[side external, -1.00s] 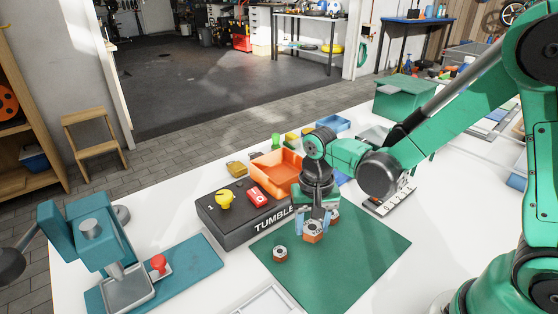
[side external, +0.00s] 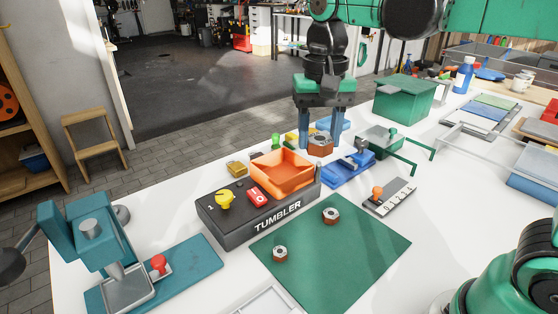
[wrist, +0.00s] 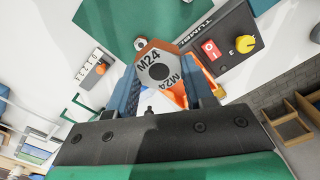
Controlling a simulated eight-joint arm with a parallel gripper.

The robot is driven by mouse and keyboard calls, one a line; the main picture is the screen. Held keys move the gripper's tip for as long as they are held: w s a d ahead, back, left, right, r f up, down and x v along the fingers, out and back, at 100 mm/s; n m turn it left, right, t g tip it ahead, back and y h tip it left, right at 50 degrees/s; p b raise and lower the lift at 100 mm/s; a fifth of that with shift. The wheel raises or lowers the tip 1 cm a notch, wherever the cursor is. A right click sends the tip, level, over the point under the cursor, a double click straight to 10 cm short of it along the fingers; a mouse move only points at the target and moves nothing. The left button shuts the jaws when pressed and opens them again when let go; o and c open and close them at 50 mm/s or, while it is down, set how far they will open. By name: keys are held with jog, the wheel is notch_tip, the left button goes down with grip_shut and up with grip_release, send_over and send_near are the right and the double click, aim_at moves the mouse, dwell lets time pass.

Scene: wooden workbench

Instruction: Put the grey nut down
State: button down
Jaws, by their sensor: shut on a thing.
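My gripper (side external: 321,133) is shut on a hex nut (side external: 320,147) and holds it raised in the air. In the side view it appears in front of the far part of the bench, right of the orange bin. In the wrist view the held nut (wrist: 153,62) sits between the blue fingers, with a grey face, orange-brown sides and "M24" lettering. Two similar nuts lie on the green mat (side external: 365,240): one near its back (side external: 331,215) and one at its left (side external: 280,253).
A black tumbler base (side external: 240,222) carries the orange bin (side external: 285,172). A blue vise-like tool (side external: 348,170), a grey lettered strip (side external: 390,197) and a green-handled frame (side external: 395,145) stand to the right. A teal press (side external: 110,250) is at the left. Most of the mat is bare.

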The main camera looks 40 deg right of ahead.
jog(key=w+d+f, duration=0.1)
jog(key=w+f, duration=0.1)
jog(key=w, duration=0.5)
send_near(276, 176)
jog(key=shift+n, duration=0.3)
notch_tip(276, 176, down, 7)
jog(key=shift+r, duration=0.1)
jog(key=c, duration=0.6)
grip_release()
